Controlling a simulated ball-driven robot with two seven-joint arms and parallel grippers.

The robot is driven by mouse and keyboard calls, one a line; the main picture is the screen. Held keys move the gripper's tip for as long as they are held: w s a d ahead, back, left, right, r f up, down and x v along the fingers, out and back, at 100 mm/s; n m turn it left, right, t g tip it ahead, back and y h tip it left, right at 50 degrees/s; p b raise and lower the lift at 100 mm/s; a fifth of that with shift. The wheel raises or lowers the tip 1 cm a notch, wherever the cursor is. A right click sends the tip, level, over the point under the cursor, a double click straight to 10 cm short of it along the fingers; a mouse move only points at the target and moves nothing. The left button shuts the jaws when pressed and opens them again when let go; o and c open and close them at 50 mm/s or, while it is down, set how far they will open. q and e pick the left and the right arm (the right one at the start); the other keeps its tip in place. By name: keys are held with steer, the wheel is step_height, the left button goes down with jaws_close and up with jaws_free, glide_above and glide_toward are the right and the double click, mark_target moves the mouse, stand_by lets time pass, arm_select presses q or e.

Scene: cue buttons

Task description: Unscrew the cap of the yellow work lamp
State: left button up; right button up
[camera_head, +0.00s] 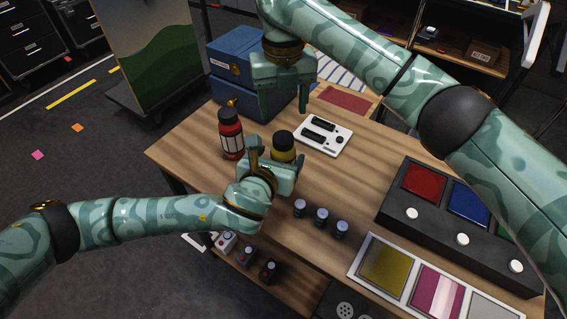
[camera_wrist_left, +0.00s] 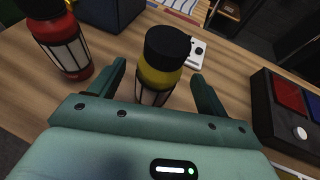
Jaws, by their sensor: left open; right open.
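The yellow work lamp (camera_head: 284,154) stands upright on the wooden table with its black cap (camera_head: 284,139) on top. In the left wrist view the lamp (camera_wrist_left: 158,79) and its cap (camera_wrist_left: 168,43) sit between the fingers. My left gripper (camera_head: 278,160) is open around or just in front of the lamp's body; whether the fingers touch it I cannot tell. Its fingers also show in the left wrist view (camera_wrist_left: 160,88). My right gripper (camera_head: 281,108) is open and empty, pointing down above the table behind the lamp. The lamp's lower part is hidden by my left gripper.
A red lamp (camera_head: 231,137) stands close left of the yellow one. A white panel (camera_head: 323,135) lies behind it to the right. Blue boxes (camera_head: 236,60) are at the back. Three small cylinders (camera_head: 321,217) and a dark button console (camera_head: 398,205) are to the right.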

arm_select(q)
steer(key=shift+x, duration=1.75)
